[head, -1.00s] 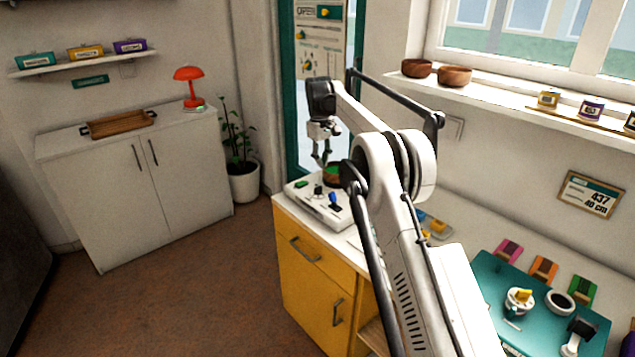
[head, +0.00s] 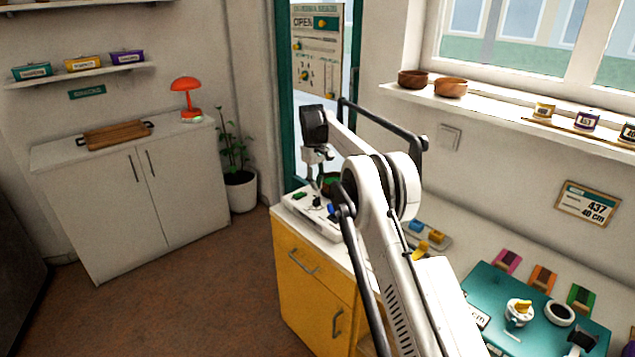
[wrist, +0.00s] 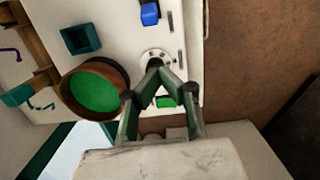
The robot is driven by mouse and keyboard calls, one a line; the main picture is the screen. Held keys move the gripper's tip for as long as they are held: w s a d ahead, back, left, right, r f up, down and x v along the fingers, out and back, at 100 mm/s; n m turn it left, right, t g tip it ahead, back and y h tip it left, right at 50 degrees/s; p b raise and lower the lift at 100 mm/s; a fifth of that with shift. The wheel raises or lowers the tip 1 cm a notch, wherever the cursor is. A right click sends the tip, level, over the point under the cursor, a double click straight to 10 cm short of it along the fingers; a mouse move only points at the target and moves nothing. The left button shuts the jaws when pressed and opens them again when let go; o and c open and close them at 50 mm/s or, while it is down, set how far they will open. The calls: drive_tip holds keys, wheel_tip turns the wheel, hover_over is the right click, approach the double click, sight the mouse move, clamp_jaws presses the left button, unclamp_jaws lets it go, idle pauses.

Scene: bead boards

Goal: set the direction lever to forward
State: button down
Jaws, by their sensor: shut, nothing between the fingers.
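A white control panel (head: 305,218) lies on the yellow cabinet; it also shows in the wrist view (wrist: 190,45). It carries a round grey dial with a dark centre (wrist: 155,57), a blue lever (wrist: 150,13) and a green button (wrist: 166,101). No label is readable, so I cannot tell which control is the direction lever. My gripper (wrist: 155,68) is shut and empty, fingertips together over the dial's near edge and partly hiding it. Whether they touch it is unclear. In the head view my gripper (head: 317,203) points down at the panel, between the green button (head: 299,196) and blue lever (head: 331,210).
A brown round bowl with green contents (wrist: 95,90) stands close left of my fingers. A teal open box (wrist: 80,39) and a wooden handled tray (wrist: 32,60) are farther left. The panel's right edge borders open floor (head: 170,300).

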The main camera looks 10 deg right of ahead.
sight(318, 208)
drive_tip(key=f, duration=0.6)
drive_tip(key=shift+s+d+f, duration=0.15)
drive_tip(key=shift+s+f, duration=0.1)
drive_tip(key=shift+f, duration=0.05)
drive_tip(key=shift+s+d+r+p, duration=0.1)
drive_tip(key=shift+s+d+r, duration=0.2)
drive_tip(key=shift+s, duration=0.2)
drive_tip(key=shift+s+d+r+p, duration=0.1)
drive_tip(key=shift+s+d+r, duration=0.25)
drive_tip(key=shift+s, duration=0.2)
drive_tip(key=shift+s+d+r+p, duration=0.1)
drive_tip(key=shift+s+d+r, duration=0.2)
drive_tip(key=shift+s, duration=0.2)
drive_tip(key=shift+d, duration=0.1)
